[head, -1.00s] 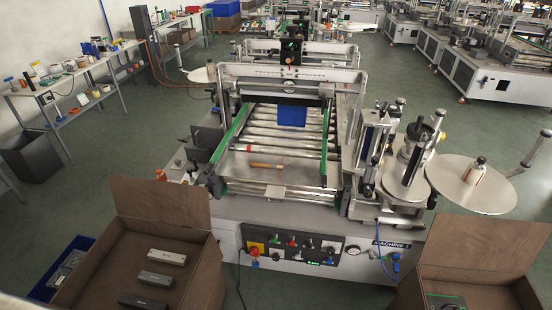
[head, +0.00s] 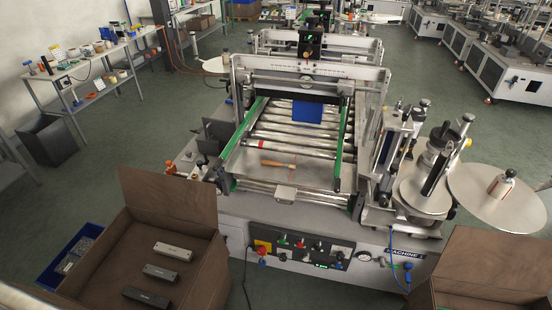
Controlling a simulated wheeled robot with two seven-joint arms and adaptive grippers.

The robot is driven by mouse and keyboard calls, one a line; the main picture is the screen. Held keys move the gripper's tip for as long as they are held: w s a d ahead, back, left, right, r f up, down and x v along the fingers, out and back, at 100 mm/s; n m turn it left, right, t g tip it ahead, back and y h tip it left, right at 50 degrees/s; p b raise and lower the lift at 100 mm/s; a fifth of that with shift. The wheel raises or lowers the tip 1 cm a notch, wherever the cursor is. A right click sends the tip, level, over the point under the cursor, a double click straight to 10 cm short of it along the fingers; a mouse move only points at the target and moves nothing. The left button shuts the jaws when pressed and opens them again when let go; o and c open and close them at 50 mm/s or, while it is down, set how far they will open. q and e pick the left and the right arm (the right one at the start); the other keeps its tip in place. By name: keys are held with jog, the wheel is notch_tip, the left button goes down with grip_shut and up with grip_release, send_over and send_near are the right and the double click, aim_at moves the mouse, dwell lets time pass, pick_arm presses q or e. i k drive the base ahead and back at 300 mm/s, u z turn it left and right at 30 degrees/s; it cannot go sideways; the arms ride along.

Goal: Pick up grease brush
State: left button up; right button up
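A small brush with a wooden handle (head: 279,164), which looks like the grease brush, lies on the flat metal plate (head: 250,170) at the front of the labelling machine's roller bed. Its darker end points left. Nothing covers it. Neither of my grippers shows in the head view.
An open brown box (head: 205,235) with several dark bars stands at the front left, beside a blue bin (head: 72,258). Another brown box (head: 500,270) is at the front right. Green side rails (head: 242,135) flank the rollers. A reel disc (head: 497,200) juts out on the right.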

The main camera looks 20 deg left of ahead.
aim_at(264, 162)
jog(key=u, duration=0.05)
jog(key=i, duration=1.05)
jog(key=u, duration=1.4)
